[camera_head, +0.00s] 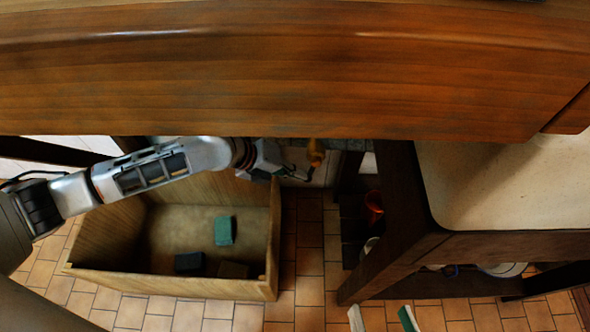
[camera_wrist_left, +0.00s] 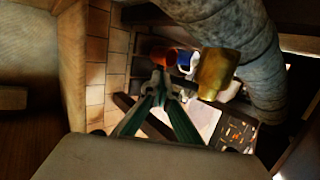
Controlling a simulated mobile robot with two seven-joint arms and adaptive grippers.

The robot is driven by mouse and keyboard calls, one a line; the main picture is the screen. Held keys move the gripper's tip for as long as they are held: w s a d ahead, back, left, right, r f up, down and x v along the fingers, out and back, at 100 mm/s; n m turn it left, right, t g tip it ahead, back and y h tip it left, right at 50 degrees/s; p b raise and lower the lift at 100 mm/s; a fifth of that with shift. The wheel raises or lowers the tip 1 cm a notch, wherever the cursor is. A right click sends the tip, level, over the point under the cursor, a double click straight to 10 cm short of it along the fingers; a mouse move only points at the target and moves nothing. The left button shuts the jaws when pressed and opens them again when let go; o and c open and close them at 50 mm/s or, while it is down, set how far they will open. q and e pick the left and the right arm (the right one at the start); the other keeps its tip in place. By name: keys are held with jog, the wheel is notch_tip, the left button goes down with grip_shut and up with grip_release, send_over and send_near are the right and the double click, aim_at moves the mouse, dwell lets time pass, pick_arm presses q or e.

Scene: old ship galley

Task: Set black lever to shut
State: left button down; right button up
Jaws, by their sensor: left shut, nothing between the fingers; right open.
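I cannot make out the black lever clearly in either view. A thick grey pipe (camera_wrist_left: 232,35) runs down the right of the left wrist view, with a yellow part (camera_wrist_left: 218,73) in front of it. A yellow-orange part (camera_head: 316,152) also shows under the wooden counter edge in the head view. My left gripper (camera_head: 290,174) is beside that part, to its left and slightly lower. In the left wrist view its fingertips (camera_wrist_left: 162,82) meet with nothing between them, left of the yellow part. My right gripper (camera_head: 381,314) is open and empty at the bottom edge.
A wooden counter (camera_head: 290,70) overhangs the area. A wooden box (camera_head: 170,285) with several small blocks stands on the tiled floor (camera_head: 308,262) below my left arm. A dark-framed table (camera_head: 510,190) is at the right. A red-orange container (camera_head: 374,203) sits low beside it.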

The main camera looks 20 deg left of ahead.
pick_arm(q)
jog(key=shift+d+f, duration=0.25)
jog(key=shift+d, duration=0.05)
jog(key=shift+w+d, duration=0.1)
dwell(0.7)
